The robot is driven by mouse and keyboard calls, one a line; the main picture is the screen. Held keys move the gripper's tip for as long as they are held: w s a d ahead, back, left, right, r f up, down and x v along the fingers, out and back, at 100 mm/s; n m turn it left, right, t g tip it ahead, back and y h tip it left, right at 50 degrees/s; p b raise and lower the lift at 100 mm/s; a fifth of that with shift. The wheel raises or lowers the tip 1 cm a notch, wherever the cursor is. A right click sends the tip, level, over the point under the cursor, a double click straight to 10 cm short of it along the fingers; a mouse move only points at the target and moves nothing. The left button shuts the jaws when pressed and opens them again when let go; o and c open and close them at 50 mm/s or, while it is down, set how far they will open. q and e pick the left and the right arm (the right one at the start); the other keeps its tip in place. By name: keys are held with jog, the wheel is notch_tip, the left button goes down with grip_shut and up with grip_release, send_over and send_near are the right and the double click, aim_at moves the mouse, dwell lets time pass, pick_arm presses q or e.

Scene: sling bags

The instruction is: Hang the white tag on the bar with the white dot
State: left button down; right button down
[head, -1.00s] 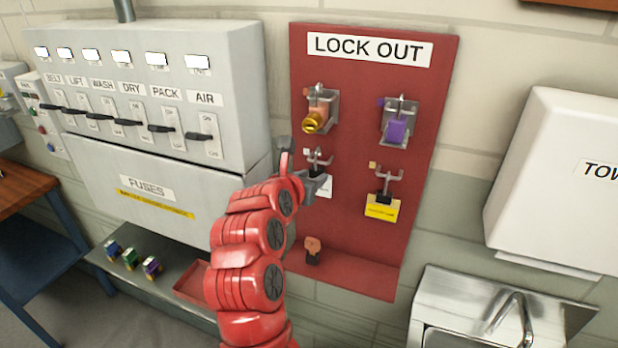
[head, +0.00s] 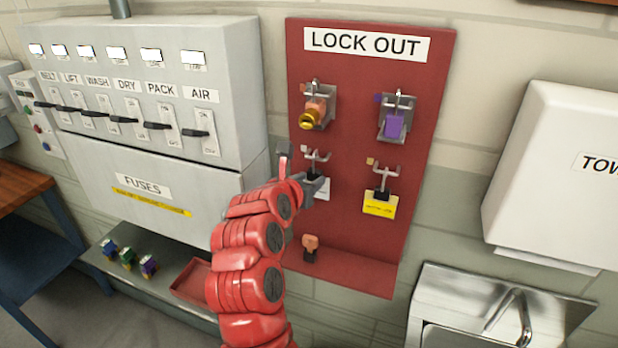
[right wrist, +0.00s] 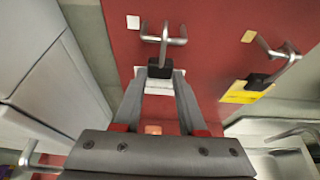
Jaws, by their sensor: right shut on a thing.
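The white tag (head: 322,190) with a black clip is at the lower left of the red board, partly hidden by my right gripper (head: 308,180). In the right wrist view, the fingers (right wrist: 160,82) are shut on the tag (right wrist: 157,86), one on each side. The forked metal bar (right wrist: 163,39) with the white dot (right wrist: 133,22) beside it is straight above. The tag's black clip (right wrist: 158,68) is at the bar's lower end and appears to touch it. Whether it is hooked on I cannot tell. The bar also shows in the head view (head: 316,157). My left gripper is out of view.
A yellow tag (head: 380,204) hangs on the bar to the right. Above are a brass-and-orange lock (head: 313,113) and a purple lock (head: 395,124). An orange-and-black item (head: 310,247) stands on the board's ledge. A grey switch cabinet (head: 150,110) is left.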

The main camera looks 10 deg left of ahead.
jog(key=shift+f, duration=0.3)
grip_release()
dwell(0.4)
jog(key=s+a+b, duration=0.1)
jog(key=s+b, duration=0.3)
jog(key=s, duration=0.3)
jog(key=shift+a, duration=0.2)
dwell(0.4)
